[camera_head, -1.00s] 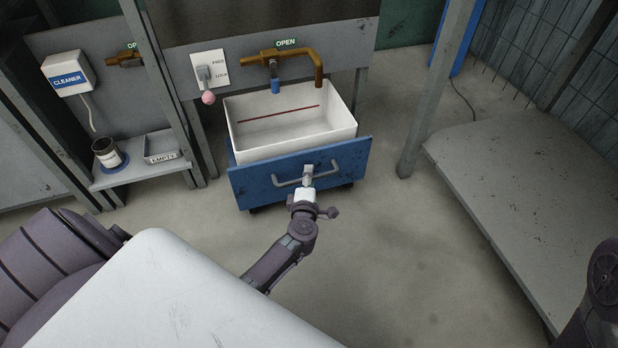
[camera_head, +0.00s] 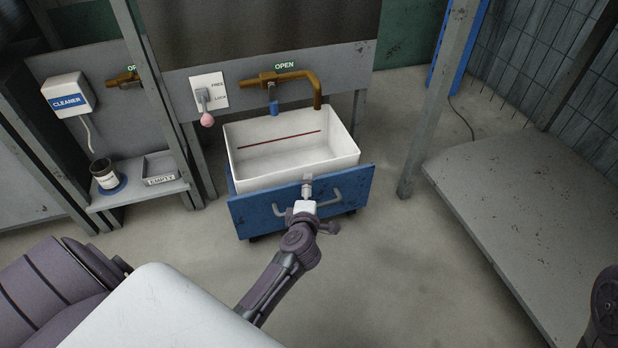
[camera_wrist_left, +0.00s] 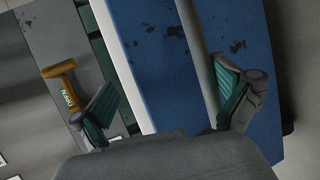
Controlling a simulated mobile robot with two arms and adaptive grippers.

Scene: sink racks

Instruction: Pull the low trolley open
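The low trolley is a white basin (camera_head: 240,158) on a blue front panel (camera_head: 250,220). It stands under the brown tap pipe. A grey bar handle (camera_head: 338,195) runs across the panel. My left gripper (camera_head: 307,184) is at the handle's middle and hides that part. In the left wrist view, my left gripper (camera_wrist_left: 165,105) is open, its two fingers wide apart. The grey handle bar (camera_wrist_left: 203,60) lies between them, close to the right finger. The blue panel (camera_wrist_left: 150,60) fills the middle there. My right gripper is out of view.
A lever with a pink knob (camera_head: 207,119) points down on a FREE/LOCK plate (camera_head: 218,88). A small shelf (camera_head: 135,197) with a can and tray stands left. A post (camera_head: 425,140) and low grey platform (camera_head: 540,190) stand right. Floor before the trolley is clear.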

